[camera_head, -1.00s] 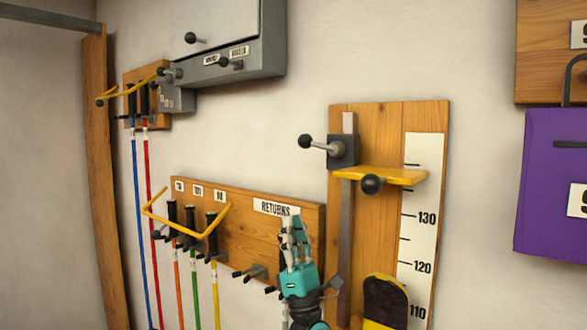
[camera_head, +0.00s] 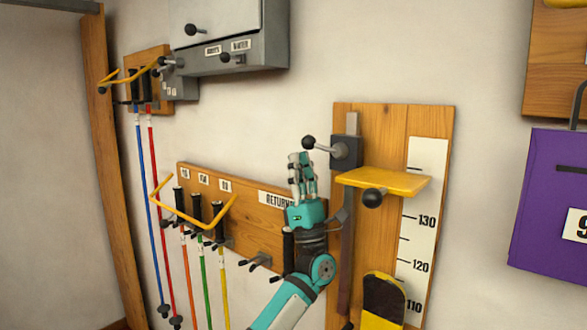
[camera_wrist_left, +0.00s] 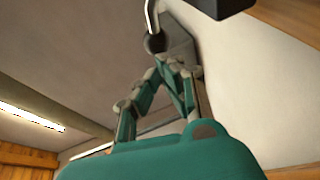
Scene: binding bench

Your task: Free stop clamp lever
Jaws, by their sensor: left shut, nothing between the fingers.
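The stop clamp lever (camera_head: 322,146) is a grey rod with a black ball knob, sticking out to the left from a dark clamp block (camera_head: 346,152) on the wooden measuring board. In the left wrist view its black knob (camera_wrist_left: 155,43) shows just beyond the fingertips. A yellow stop plate (camera_head: 385,181) with a black knob (camera_head: 372,198) sits below the block. My left gripper (camera_head: 300,158) points up, shut and empty, with its fingertips just below and left of the lever knob. I cannot tell whether they touch it. My right gripper is not in view.
A returns board (camera_head: 264,222) with hanging poles is left of and behind my left arm. A grey wall cabinet (camera_head: 250,60) is at upper left. A purple case (camera_head: 548,190) hangs at right. A black and yellow board (camera_head: 383,298) stands below the stop plate.

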